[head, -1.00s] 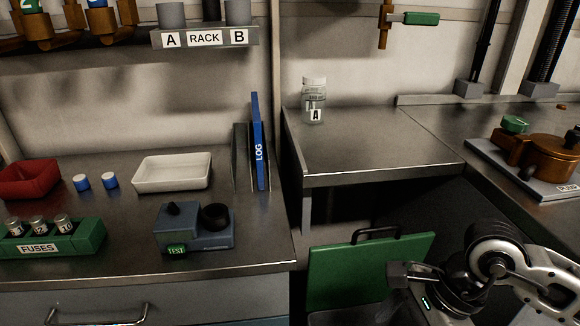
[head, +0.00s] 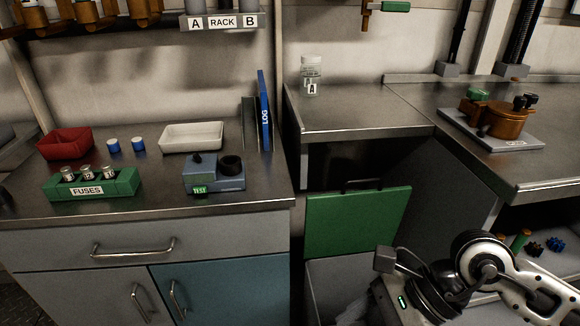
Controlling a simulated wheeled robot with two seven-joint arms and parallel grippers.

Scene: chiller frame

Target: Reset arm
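My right arm (head: 485,272) comes in at the lower right, bent, in front of the grey cabinet. Its wrist end, with a dark block and a small green light, is near the green lid panel (head: 357,222) and overlaps it slightly in the picture. The fingers of my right gripper do not show, so I cannot see whether they hold anything. My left arm and gripper are out of view.
The left counter bears a red bin (head: 66,143), a white tray (head: 193,137), a green fuse holder (head: 92,184), a blue tester (head: 214,177) and a blue log binder (head: 264,112). A jar (head: 311,76) and an orange pump (head: 496,119) stand on the right counter.

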